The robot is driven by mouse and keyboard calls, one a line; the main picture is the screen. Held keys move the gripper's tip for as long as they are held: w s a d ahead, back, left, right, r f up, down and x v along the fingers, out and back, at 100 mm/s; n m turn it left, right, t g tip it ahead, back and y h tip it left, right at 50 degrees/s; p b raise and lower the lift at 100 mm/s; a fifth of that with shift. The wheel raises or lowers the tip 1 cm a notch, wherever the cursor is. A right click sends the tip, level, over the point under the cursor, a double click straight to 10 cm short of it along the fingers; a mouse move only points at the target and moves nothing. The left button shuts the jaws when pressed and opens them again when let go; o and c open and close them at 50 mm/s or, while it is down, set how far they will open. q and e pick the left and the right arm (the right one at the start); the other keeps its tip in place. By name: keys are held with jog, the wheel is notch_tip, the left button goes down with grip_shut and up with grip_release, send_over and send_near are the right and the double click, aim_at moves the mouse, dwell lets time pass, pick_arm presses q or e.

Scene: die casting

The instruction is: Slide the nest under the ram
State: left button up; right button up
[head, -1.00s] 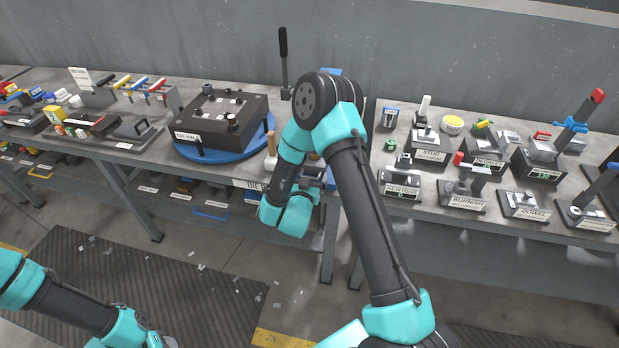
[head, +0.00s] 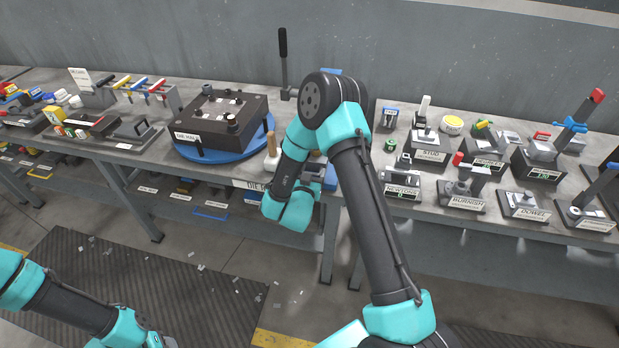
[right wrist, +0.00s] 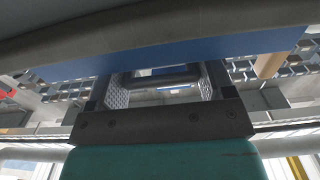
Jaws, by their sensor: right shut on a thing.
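My right gripper (right wrist: 162,82) shows in the right wrist view with its two textured fingers on either side of a dark bar-like handle (right wrist: 160,76). It is shut on this handle. A blue plate edge (right wrist: 180,56) runs across above the fingers, under a dark grey body. In the head view my right gripper (head: 316,176) is at the bench's front edge, mostly hidden behind my right arm. A tall black lever (head: 283,58) stands behind the arm. The nest and the ram cannot be clearly made out; the arm covers that spot. My left arm shows at lower left, its gripper out of view.
A dark die block (head: 222,108) sits on a round blue turntable (head: 240,147) left of the arm. A wooden-handled tool (head: 271,154) stands close beside my right wrist. Several labelled fixtures, including a burnishing one (head: 465,201), crowd the right bench.

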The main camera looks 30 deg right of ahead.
jog(key=shift+x, duration=1.1)
jog(key=o, duration=1.2)
jog(key=v, duration=1.7)
jog(key=shift+s, duration=0.25)
jog(key=shift+a, duration=0.1)
jog(key=shift+c, duration=0.2)
